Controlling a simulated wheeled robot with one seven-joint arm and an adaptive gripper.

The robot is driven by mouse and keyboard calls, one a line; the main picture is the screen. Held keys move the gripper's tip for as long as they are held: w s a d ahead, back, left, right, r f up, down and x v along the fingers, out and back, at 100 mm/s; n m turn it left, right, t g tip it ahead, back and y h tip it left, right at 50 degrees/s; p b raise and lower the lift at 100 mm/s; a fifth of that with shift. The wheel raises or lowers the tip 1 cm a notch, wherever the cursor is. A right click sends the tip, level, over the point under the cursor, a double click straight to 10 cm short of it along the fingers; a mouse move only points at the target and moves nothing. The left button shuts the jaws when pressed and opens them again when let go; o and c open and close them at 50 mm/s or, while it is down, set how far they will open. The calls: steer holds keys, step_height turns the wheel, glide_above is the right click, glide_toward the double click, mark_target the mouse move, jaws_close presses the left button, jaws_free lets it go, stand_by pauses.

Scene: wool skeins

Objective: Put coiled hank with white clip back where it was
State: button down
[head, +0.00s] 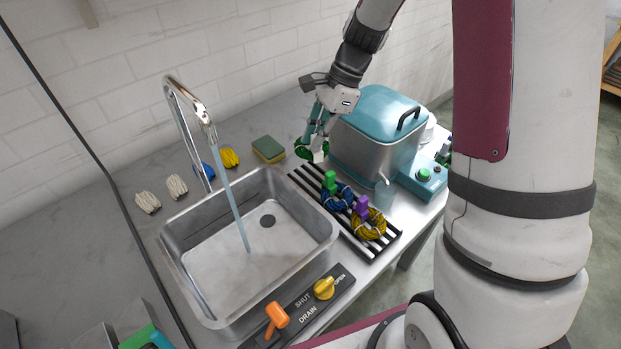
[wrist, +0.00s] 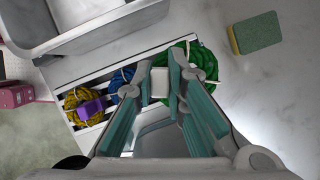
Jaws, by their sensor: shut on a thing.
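The coiled hank with the white clip is green (head: 303,152); in the wrist view its green coil (wrist: 205,62) shows behind my fingers. Its white clip (wrist: 159,84) sits between my fingertips. My gripper (head: 317,144) is shut on this clip, at the far end of the slatted rack (head: 382,243). I cannot tell whether the coil touches the rack or hangs just above it. A blue hank with a green clip (head: 338,196) and a yellow hank with a purple clip (head: 369,224) lie on the nearer part of the rack.
A steel sink (head: 215,262) with running water lies left of the rack. A teal-lidded tank (head: 376,140) stands close right of my gripper. A sponge (head: 268,149) lies left of it. Several loose skeins, including a white one (head: 148,202), lie behind the sink.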

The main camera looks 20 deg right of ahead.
step_height(320, 180, down, 10)
steer(key=shift+r, duration=0.1)
stand_by(0.4)
steer(key=c, duration=1.6)
jaws_free()
steer(key=shift+f, duration=0.2)
steer(key=shift+r, duration=0.1)
